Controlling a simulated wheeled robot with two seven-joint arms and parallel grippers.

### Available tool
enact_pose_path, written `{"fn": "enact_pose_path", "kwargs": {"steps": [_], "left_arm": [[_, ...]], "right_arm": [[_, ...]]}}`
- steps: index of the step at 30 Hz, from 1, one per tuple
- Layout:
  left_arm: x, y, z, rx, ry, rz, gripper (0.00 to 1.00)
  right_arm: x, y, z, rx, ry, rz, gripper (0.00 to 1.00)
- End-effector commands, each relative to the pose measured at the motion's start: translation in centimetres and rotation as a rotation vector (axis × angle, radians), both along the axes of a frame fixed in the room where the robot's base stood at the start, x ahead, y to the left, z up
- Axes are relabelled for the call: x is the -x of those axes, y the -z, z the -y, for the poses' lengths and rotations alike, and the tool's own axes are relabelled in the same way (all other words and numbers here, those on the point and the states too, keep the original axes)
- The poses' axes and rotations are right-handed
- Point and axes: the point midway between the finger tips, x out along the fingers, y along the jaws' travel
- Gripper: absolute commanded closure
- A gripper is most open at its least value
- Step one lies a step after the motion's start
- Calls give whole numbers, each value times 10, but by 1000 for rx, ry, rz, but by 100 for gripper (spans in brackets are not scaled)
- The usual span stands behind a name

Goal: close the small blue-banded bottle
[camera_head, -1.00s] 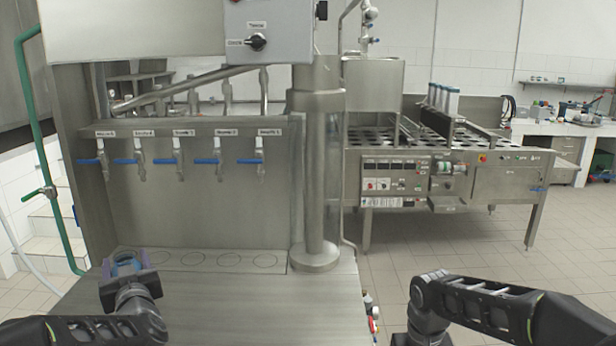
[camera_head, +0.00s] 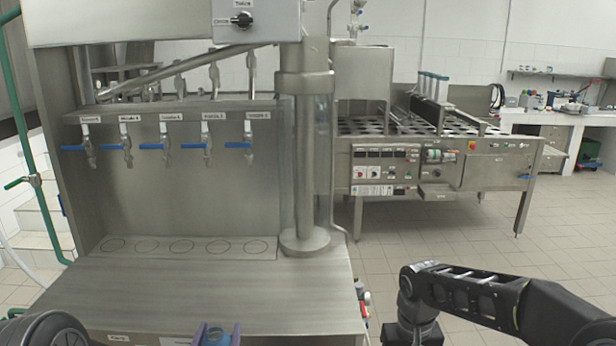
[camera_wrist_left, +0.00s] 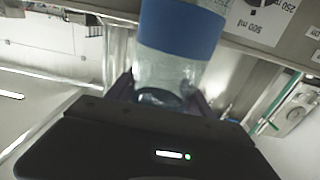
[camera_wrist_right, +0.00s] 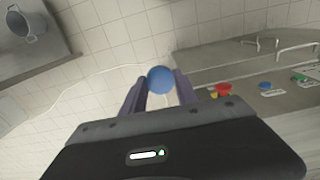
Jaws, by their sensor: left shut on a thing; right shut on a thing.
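The small blue-banded bottle is in the left wrist view, a clear body with a wide blue band (camera_wrist_left: 180,28). My left gripper (camera_wrist_left: 165,95) is shut on it, and its lower part is partly hidden by the fingers and housing. In the head view the left fingers (camera_head: 216,335) show at the bottom edge around a bluish part of the bottle. In the right wrist view my right gripper (camera_wrist_right: 160,88) is shut on a round blue cap (camera_wrist_right: 160,79). The head view shows the right arm at lower right, but its fingertips and the cap cannot be made out there.
The steel worktop (camera_head: 200,285) is clear, with marked circles under several blue-handled taps (camera_head: 165,147). A steel column (camera_head: 304,170) stands at its right. Red (camera_wrist_right: 222,89), blue (camera_wrist_right: 265,85) and green (camera_wrist_right: 299,78) items sit on a steel ledge in the right wrist view.

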Motion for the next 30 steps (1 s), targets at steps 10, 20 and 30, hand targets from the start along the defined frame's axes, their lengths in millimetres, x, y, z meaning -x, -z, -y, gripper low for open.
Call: {"fn": "enact_pose_path", "kwargs": {"steps": [10, 20, 30], "left_arm": [[-1, 68, 0, -1, -1, 5, 100], [-1, 71, 0, -1, -2, 5, 100], [-1, 72, 0, -1, 0, 4, 100]], "right_arm": [[0, 69, 0, 0, 0, 1, 100], [0, 73, 0, 0, 0, 0, 100], [0, 74, 0, 0, 0, 0, 100]]}}
